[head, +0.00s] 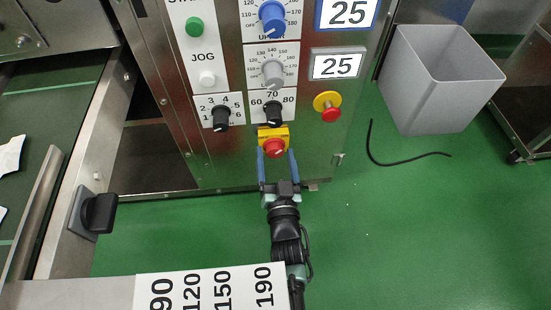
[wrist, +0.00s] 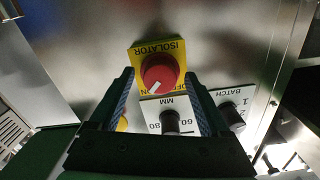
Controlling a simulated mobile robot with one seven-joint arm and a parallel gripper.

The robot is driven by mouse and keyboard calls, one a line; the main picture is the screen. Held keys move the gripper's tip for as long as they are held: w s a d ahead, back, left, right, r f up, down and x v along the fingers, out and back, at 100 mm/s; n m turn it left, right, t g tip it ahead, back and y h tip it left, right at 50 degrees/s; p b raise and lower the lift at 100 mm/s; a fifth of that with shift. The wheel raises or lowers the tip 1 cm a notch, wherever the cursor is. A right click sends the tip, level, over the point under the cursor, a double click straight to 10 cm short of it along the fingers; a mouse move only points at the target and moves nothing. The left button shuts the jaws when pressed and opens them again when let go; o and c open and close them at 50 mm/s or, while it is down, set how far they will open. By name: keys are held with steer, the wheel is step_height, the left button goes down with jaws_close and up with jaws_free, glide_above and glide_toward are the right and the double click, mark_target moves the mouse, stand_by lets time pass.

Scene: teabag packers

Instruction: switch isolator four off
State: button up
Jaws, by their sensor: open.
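The isolator (head: 273,147) is a red rotary knob on a yellow plate, low on the steel panel. In the wrist view, the red knob (wrist: 160,72) sits under the upside-down word ISOLATOR, with a white pointer slanting to the picture's lower left. The plate's position lettering is partly hidden, and I see no number four on it. My gripper (head: 276,155) is open, its two blue fingers spread at the left and right of the knob from below. In the wrist view the gripper (wrist: 160,78) frames the knob with nothing held; contact cannot be told.
Just above are a black MM knob (head: 272,113) and a black batch knob (head: 221,117). A red mushroom button (head: 329,108) is on the right. A black handle (head: 97,212) sticks out at left. A grey bin (head: 441,85) and black cable (head: 400,160) are on the floor.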

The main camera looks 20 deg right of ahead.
steer(key=shift+w, duration=0.15)
jaws_close()
stand_by(0.4)
